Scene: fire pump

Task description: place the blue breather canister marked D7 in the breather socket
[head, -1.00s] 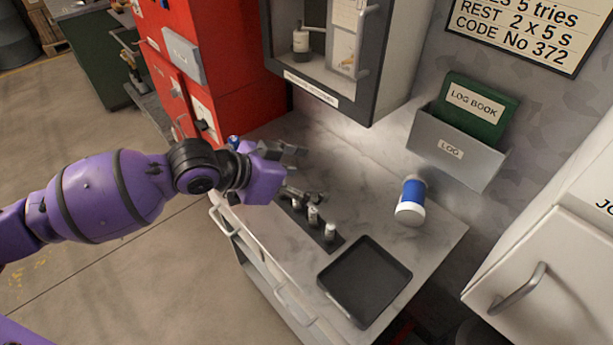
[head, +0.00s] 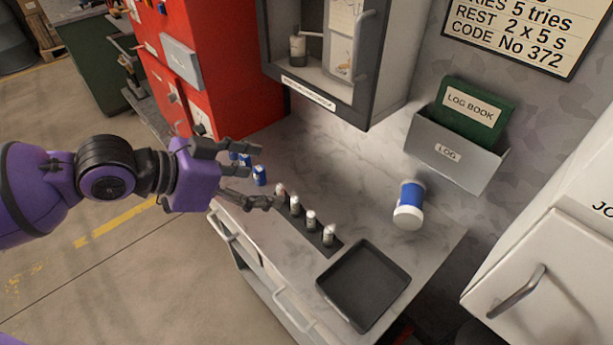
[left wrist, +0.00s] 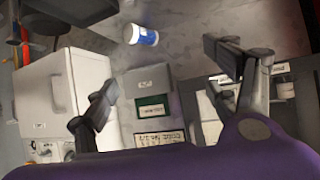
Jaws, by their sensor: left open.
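Several small blue canisters stand at the left end of the counter in the head view; the clearest one (head: 260,176) is nearest my left gripper. No D7 mark is readable on any of them. My left gripper (head: 262,174) is open, its fingers pointing right, and the canisters show between and behind the fingers. I cannot tell how far apart they are in depth. I cannot make out the breather socket. My right gripper is not in view.
A dark strip holds several small pale-topped vials (head: 311,220). A black tray (head: 364,284) lies at the counter's front. A blue-and-white jar (head: 409,205) lies near the wall. A grey wall cabinet (head: 318,92) overhangs the back, and a red cabinet (head: 235,70) stands left.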

